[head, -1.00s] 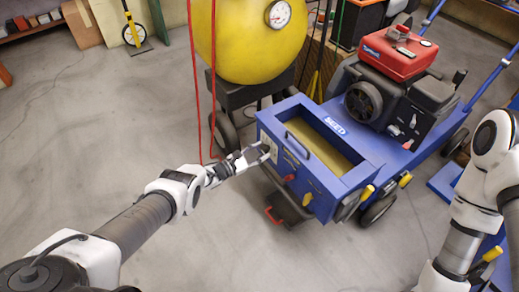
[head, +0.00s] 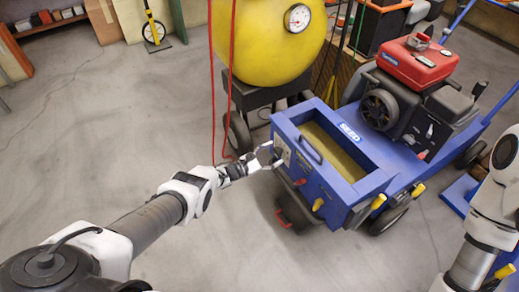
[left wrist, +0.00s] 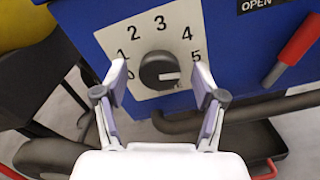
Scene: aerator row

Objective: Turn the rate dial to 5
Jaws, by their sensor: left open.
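The rate dial (left wrist: 160,70) is a dark round knob on a white plate (left wrist: 146,32) numbered 0 to 5, in the left wrist view. Its white mark lies on the knob's right side, roughly toward the 5; the exact setting is hard to tell. My left gripper (left wrist: 160,82) is open, one finger on each side of the knob, with gaps visible between. In the head view my left gripper (head: 271,156) is at the left face of the blue seeder box (head: 336,190). My right gripper is not in view.
A red lever (left wrist: 300,47) sits right of the dial, near an OPEN label. A black tray-like part (left wrist: 232,150) lies below. A yellow tank (head: 262,45) and red hoses (head: 212,90) stand behind my left gripper.

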